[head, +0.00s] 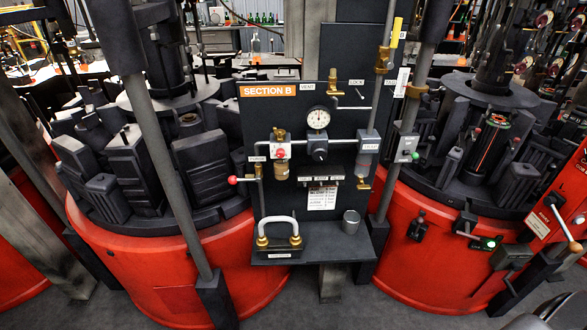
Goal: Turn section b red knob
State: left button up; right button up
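The section B panel (259,122) is a dark upright board with an orange "SECTION B" label (268,91), in the middle of the head view. A small red ball knob (232,180) sticks out at its left edge, on the end of a short lever from a brass valve (258,171). A second, smaller red part (281,152) sits on a white fitting above a brass regulator (282,170). I cannot tell which of the two is the task's red knob. Neither of my grippers is in view, and nothing touches the panel.
A round gauge (318,117) and a black knob (318,150) are mid-panel. Red-based rotary moulds (188,265) flank the panel. Slanted grey posts (165,170) stand close to it.

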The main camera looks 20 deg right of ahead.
aim_at(281, 153)
jog(key=z, duration=2)
jog(key=k, duration=1.2)
jog(key=u, duration=2.05)
jog(key=i, duration=0.5)
jog(key=z, duration=0.05)
